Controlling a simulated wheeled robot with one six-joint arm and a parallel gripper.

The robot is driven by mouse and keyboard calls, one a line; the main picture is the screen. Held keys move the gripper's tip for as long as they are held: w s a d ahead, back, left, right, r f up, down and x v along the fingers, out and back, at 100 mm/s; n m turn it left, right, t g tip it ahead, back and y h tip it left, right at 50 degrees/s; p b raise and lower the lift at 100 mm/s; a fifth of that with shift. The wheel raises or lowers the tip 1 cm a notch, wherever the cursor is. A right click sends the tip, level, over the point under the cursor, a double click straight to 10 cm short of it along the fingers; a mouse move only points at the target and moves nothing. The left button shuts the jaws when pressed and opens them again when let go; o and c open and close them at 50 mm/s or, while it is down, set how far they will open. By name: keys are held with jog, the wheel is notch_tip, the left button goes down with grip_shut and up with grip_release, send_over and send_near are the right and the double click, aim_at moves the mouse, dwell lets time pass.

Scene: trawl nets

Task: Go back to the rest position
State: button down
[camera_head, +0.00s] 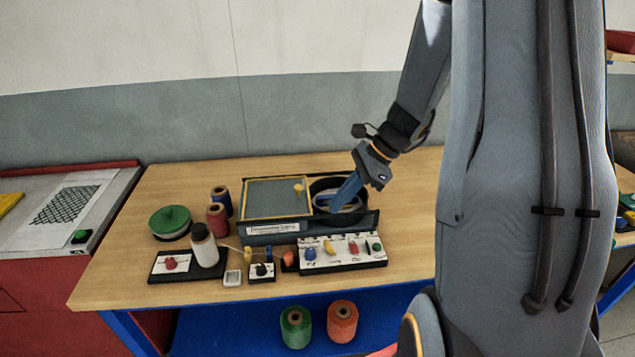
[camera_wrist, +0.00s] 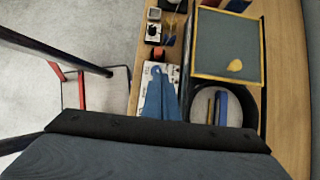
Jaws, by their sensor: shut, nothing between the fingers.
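My gripper (camera_head: 338,207) hangs over the workbench, its blue fingers closed together with nothing between them. In the head view its tip overlaps the round dark bin (camera_head: 316,188) at the right of the bench unit; I cannot tell its exact height. In the wrist view the closed fingers (camera_wrist: 158,72) show in front of the white button panel (camera_wrist: 147,75), beside the bin (camera_wrist: 195,104). A blue item (camera_wrist: 221,108) and a narrow tan item lie in the bin.
A yellow-framed, lidded box (camera_head: 270,198) with a yellow knob adjoins the bin. The knob panel (camera_head: 345,252), a white bottle (camera_head: 204,248), thread spools (camera_head: 218,219) and a green round container (camera_head: 170,222) crowd the bench. The bench top (camera_head: 405,240) is bare right of the unit.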

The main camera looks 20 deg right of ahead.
jog(key=s+a+f+n+h+b, duration=0.6)
jog(key=n+b, duration=0.5)
jog(key=n, duration=1)
jog(key=s+a+f, duration=0.2)
jog(key=a, duration=0.1)
jog(key=shift+s+a+f+h, duration=0.2)
jog(key=shift+h, duration=0.2)
